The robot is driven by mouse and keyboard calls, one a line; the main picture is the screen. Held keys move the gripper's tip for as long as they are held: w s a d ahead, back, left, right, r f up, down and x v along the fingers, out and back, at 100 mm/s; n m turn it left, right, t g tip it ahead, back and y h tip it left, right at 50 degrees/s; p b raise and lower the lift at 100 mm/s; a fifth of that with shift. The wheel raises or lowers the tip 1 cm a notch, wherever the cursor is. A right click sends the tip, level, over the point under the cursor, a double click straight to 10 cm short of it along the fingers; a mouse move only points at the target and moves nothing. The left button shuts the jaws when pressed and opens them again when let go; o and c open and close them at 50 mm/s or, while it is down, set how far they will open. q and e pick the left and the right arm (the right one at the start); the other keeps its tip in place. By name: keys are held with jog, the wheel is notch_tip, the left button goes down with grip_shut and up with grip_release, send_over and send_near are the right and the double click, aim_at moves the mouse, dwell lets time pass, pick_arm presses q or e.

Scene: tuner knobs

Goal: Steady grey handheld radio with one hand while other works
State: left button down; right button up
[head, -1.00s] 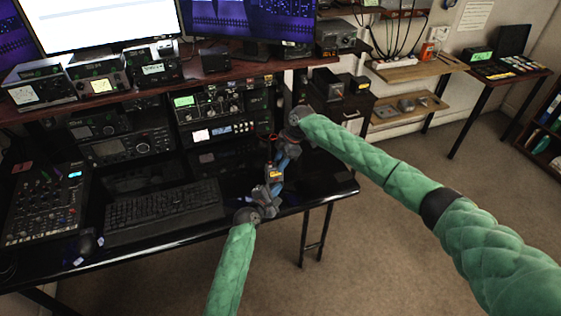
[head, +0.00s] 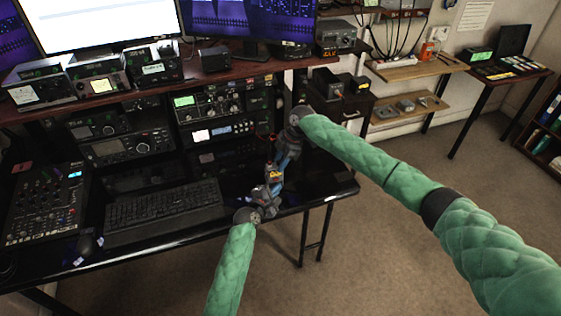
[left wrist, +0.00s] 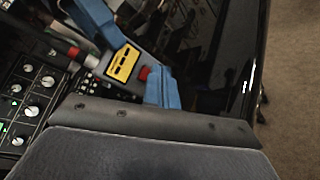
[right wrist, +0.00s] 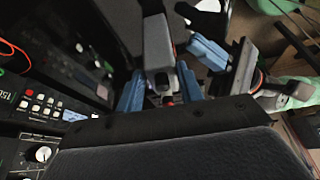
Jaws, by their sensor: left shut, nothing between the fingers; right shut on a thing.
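The grey handheld radio (head: 274,174) with a small yellow-orange screen is held above the front right part of the black desk. My right gripper (head: 285,158) is shut on the radio from above and behind; in the right wrist view its blue fingers (right wrist: 160,92) lie on both sides of the grey body (right wrist: 158,48). My left gripper (head: 272,192) is shut and empty, close to the radio's near end. In the left wrist view its blue fingertips (left wrist: 163,88) are beside a red button (left wrist: 143,73) on the radio (left wrist: 122,66). Whether they touch it I cannot tell.
A keyboard (head: 163,205) and a mixer (head: 45,207) lie on the desk to the left. Rack radios (head: 215,130) stand behind the grippers. The desk's front right edge (head: 340,190) is close, with open floor (head: 390,260) beyond it.

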pick_arm(q)
jog(key=shift+w, duration=0.15)
jog(key=shift+w+a, duration=0.1)
jog(key=shift+w, duration=0.15)
jog(key=shift+w+a, duration=0.1)
jog(key=shift+w, duration=0.3)
dwell(0.7)
jog(key=shift+s, duration=0.15)
jog(key=shift+s+d, duration=0.2)
jog(key=shift+s, duration=0.5)
jog(key=shift+s, duration=0.1)
jog(key=shift+s+d, duration=0.25)
jog(key=shift+s, duration=0.7)
jog(key=shift+s+d, duration=0.2)
jog(key=shift+s, duration=0.75)
jog(key=shift+s+d, duration=0.25)
jog(key=shift+s, duration=0.7)
pick_arm(e)
jog(key=o, duration=1.2)
